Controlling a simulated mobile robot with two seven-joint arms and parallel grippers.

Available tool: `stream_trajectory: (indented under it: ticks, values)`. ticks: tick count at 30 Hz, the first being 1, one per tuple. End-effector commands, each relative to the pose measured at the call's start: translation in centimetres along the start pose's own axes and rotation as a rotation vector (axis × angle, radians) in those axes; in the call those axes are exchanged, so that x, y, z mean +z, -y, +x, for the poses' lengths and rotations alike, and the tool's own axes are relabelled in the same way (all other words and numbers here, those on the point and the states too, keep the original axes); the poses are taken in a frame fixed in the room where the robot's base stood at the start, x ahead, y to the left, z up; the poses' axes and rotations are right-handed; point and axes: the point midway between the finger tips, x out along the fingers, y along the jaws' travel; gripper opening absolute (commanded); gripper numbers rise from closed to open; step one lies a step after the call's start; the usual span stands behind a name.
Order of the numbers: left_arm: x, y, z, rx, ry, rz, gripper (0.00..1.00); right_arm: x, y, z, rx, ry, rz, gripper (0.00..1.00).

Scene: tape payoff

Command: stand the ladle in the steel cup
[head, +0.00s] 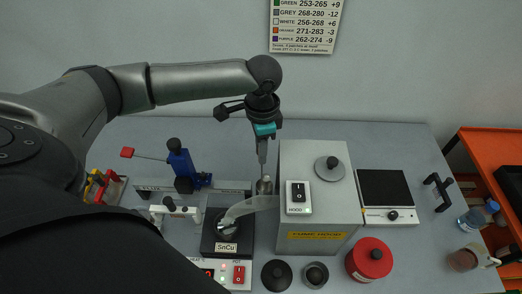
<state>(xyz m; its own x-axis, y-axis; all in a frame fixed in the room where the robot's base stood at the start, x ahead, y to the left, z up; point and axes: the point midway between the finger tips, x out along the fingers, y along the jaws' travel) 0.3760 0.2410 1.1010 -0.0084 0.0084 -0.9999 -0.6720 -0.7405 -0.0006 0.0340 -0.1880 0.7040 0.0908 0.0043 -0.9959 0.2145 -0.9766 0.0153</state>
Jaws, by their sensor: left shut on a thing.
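My left gripper (262,150) points down behind the tin pot, left of the grey hood box, and is shut on the ladle. The ladle's steel lower part (264,186) shows below the fingers, partly hidden by the pale curved duct. I cannot tell whether it touches anything. A small grey round vessel (316,275), which may be the steel cup, stands at the front between a black knobbed lid and a red canister. My right gripper is not in view.
The grey hood box (320,215) stands close right of the gripper. Its duct (250,206) reaches over the SnCu pot (227,246). A blue stand (181,166) is at left. The black lid (276,275) and red canister (369,259) are in front. The back bench is clear.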

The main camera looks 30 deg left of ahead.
Motion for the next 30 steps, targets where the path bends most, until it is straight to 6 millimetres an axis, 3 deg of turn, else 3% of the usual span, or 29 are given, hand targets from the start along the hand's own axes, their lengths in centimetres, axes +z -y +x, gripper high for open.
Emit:
stream_trajectory:
  ticks: [6, 30]
  values:
    - [0.0, 0.0, 1.5, 0.000, 0.000, 0.000, 0.00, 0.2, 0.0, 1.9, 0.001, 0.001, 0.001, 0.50]
    - [-0.1, 0.0, 7.0, 0.001, -0.001, -0.001, 0.00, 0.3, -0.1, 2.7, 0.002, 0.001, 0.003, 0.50]
